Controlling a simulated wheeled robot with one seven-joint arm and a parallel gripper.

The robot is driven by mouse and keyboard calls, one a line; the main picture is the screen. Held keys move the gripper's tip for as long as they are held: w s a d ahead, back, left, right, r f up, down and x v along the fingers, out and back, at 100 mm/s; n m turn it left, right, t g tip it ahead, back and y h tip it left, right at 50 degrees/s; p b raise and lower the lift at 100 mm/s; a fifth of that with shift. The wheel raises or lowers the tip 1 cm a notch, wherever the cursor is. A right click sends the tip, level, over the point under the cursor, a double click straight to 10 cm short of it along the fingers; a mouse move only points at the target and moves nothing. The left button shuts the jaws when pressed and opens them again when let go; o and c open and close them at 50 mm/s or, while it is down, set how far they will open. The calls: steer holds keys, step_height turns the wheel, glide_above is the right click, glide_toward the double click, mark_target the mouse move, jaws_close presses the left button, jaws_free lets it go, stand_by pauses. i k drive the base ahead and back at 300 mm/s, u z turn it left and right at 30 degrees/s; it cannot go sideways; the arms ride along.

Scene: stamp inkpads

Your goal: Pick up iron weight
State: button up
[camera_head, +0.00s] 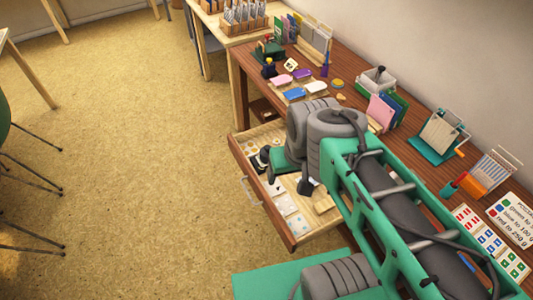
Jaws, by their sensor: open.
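The wooden drawer (292,241) under the desk is pulled open. Inside lie pale cards (286,205), small round discs (250,147) and a few dark pieces. I cannot make out the iron weight for sure; it may be among the dark pieces or hidden behind my arm. My gripper (282,174) hangs over the drawer, with its dark finger parts low inside the drawer area. It is open, and I see nothing held in it. My green and grey arm covers the drawer's right part.
The brown desk (262,69) holds coloured inkpads (303,75), a grey-topped box (376,80), a green stand (437,136) and a text sign (513,220). A wall runs behind it. The floor (130,150) left of the drawer is clear; chair legs stand at far left.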

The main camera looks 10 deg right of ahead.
mark_target(264, 151)
steer(key=z, duration=1)
steer(key=k, duration=1)
steer(key=u, duration=1.5)
steer(key=i, duration=1)
steer(key=z, duration=0.05)
